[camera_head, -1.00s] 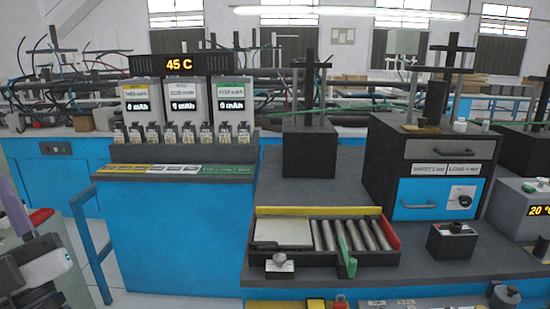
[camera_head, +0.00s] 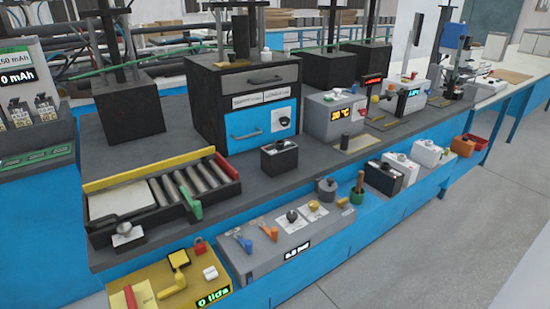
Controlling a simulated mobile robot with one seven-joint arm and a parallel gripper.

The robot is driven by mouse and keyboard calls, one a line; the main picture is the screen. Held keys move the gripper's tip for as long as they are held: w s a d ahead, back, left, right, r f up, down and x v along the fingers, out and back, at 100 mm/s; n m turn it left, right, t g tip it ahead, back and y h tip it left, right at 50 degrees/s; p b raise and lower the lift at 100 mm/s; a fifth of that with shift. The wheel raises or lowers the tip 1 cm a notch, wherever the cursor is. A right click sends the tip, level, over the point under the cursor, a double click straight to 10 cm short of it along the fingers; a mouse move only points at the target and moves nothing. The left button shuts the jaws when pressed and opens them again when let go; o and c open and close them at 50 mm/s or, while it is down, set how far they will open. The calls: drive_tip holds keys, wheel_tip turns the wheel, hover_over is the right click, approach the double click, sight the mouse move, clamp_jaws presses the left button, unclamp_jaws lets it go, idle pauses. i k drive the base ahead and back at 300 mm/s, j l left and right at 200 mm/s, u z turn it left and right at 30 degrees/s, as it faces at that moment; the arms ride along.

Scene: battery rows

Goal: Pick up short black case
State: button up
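A small black box (camera_head: 280,158) with a knob and a pale label on top sits on the grey bench, in front of the blue-drawer cabinet. I cannot tell which of the two is the short black case. My gripper is not in this view.
A tray with metal rollers (camera_head: 197,180) and a yellow rail lies to the left. A grey panel (camera_head: 290,236) with knobs and a yellow unit (camera_head: 165,280) are along the front. A drawer cabinet (camera_head: 243,105) stands behind. The floor at right (camera_head: 440,250) is clear.

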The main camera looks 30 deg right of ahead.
sight(283, 162)
drive_tip(key=i+l+z, duration=0.25)
drive_tip(key=i, duration=0.25)
drive_tip(key=i+l+z, duration=0.25)
drive_tip(key=i, duration=0.25)
drive_tip(key=i+z, duration=0.25)
drive_tip(key=i, duration=0.3)
